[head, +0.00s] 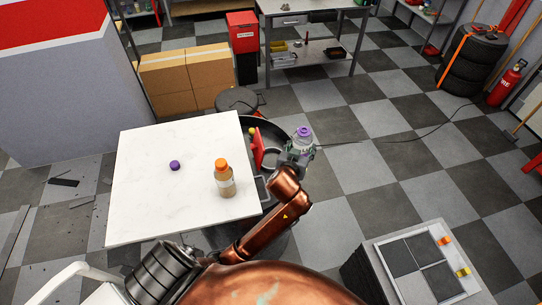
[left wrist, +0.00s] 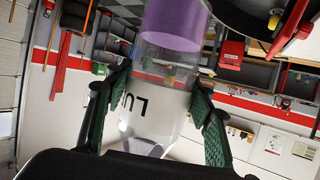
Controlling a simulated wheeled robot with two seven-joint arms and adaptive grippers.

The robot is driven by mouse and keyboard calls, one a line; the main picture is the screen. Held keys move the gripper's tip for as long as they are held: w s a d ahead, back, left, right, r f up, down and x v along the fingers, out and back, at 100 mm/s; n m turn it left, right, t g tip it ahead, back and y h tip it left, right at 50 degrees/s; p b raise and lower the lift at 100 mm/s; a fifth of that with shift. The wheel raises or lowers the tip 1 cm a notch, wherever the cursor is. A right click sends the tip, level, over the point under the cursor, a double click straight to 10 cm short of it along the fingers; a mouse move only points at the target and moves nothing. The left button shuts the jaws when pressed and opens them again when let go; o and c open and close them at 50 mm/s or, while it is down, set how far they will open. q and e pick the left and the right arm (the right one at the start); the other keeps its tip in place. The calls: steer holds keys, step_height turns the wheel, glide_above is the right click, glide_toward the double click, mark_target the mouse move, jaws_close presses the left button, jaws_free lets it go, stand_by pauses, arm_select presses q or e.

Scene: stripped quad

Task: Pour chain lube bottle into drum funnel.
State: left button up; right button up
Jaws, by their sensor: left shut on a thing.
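My left gripper (head: 297,152) is shut on a clear chain lube bottle (head: 304,134), which shows purple from above. In the left wrist view the gripper fingers (left wrist: 155,110) clasp the bottle (left wrist: 160,75) on both sides, over its white label with dark letters. Purple liquid (left wrist: 175,25) fills the end toward the floor; that view is upside down, so the bottle looks roughly upright. The black drum funnel (head: 273,123) lies just left of the bottle in the head view, partly hidden by my arm and the table. A red part (head: 257,147) stands in it. My right gripper is out of view.
A white table (head: 140,205) holds a loose purple cap (head: 174,165) and an orange-capped bottle (head: 225,180). A dark round stool (head: 238,99) stands behind the drum. The checkered floor right of the gripper is mostly clear.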

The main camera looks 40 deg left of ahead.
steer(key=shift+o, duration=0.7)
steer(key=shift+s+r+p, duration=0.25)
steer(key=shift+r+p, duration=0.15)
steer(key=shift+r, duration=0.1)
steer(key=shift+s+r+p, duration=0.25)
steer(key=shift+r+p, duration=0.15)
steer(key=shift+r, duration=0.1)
arm_select(q)
steer(key=w+a+f+n+g+y+p, duration=0.1)
steer(key=w+a+f+n+y, duration=0.1)
steer(key=w+a+f, duration=0.6)
steer(key=w+f, duration=0.1)
steer(key=w, duration=0.2)
steer(key=shift+w+a+f+n+y, duration=0.15)
steer(key=shift+w+f+n+y, duration=0.15)
steer(key=shift+f+n+y, duration=0.1)
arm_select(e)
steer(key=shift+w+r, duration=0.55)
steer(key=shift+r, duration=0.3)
arm_select(q)
steer(key=shift+s+r+p, duration=0.1)
steer(key=shift+p, duration=0.35)
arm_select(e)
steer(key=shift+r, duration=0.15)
